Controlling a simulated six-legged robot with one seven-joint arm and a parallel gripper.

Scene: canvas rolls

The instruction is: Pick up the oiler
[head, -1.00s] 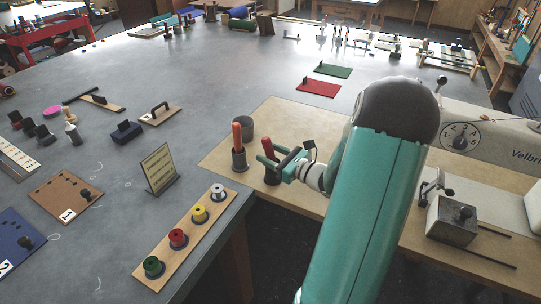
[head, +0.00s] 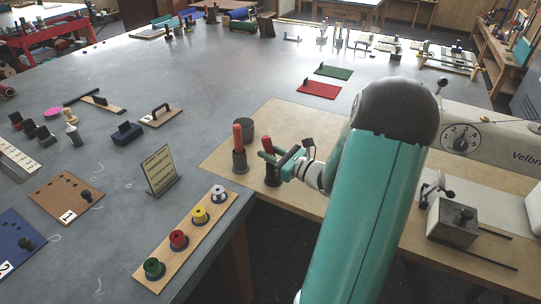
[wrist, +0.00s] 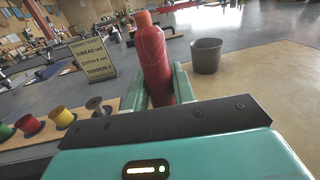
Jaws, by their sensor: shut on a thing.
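The oiler appears to be a red bottle with a narrowed top. It stands between the jaws of my gripper (head: 274,156), which is shut on it. In the wrist view the oiler (wrist: 154,60) leans slightly between the two green fingers, and its lower end is hidden by my gripper's body. In the head view its red top (head: 266,144) shows at the fingers, above a dark cup (head: 272,176). I cannot tell whether its base is still inside that cup.
A second red-topped item (head: 238,138) in a dark cup stands close on the left. A grey round pot (head: 244,128) is just behind it. A sign (head: 159,170) and a board of coloured spools (head: 188,232) lie further left. The tan board around the cups is partly clear.

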